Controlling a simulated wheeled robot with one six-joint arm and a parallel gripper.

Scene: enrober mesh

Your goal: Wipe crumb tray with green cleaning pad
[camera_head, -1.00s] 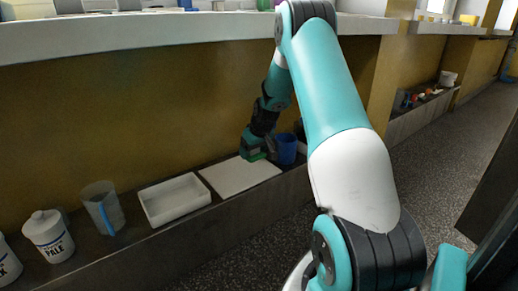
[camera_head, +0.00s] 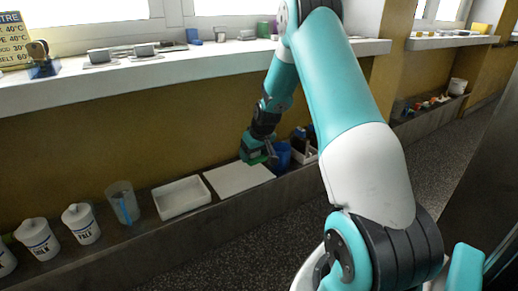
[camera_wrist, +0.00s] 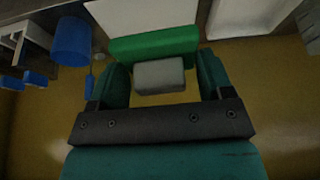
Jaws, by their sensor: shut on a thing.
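My gripper (camera_head: 262,158) is shut on the grey block-shaped grip (camera_wrist: 159,75) of the green cleaning pad (camera_wrist: 152,45). The pad shows as a small green patch in the head view (camera_head: 258,159). It is at the far right corner of a flat white board (camera_head: 238,179), which also shows in the wrist view (camera_wrist: 145,17). I cannot tell whether the pad touches the board. A shallow white tray with raised walls (camera_head: 181,197) lies left of the board. I cannot tell for sure which of these two is the crumb tray.
A blue cup (camera_head: 283,155) stands close right of my gripper and also shows in the wrist view (camera_wrist: 71,42). A clear jug (camera_head: 122,203) and several white canisters (camera_head: 81,223) stand left along the low ledge. A white upper shelf (camera_head: 130,72) overhangs behind.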

